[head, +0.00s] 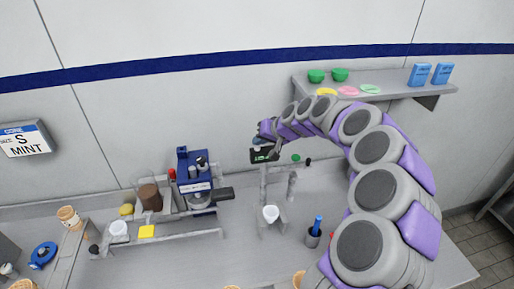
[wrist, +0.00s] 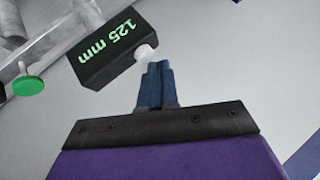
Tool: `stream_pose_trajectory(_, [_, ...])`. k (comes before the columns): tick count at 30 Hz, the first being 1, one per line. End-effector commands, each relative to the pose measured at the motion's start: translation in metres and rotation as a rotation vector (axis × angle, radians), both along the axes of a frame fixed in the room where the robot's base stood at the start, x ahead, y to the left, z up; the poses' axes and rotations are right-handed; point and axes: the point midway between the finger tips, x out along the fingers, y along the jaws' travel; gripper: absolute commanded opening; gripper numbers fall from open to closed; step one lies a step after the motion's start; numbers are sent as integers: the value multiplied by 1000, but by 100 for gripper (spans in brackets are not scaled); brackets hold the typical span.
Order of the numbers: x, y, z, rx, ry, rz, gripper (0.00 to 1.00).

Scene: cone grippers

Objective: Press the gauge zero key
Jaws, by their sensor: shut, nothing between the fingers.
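The gauge is a small black box with a green "125 mm" readout (wrist: 112,45). In the head view the gauge (head: 264,155) sits on top of a grey stand. A pale round key (wrist: 146,53) sticks out from the gauge's end in the wrist view. My gripper (wrist: 157,68) is shut and empty, its blue fingertips right beside the key. I cannot tell whether they touch it. In the head view my gripper (head: 262,141) is just above the gauge, and the key cannot be made out there.
A green knob (wrist: 28,86) is beside the gauge stand. A blue machine (head: 195,180) stands to the left. A wall shelf (head: 390,92) with bowls and boxes is at upper right.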

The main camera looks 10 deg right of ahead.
Motion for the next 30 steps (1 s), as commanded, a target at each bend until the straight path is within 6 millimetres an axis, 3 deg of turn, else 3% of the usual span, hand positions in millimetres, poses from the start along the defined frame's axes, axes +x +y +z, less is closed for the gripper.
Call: stream_pose_trajectory(30, [0, 0, -9, 0, 1, 1, 0])
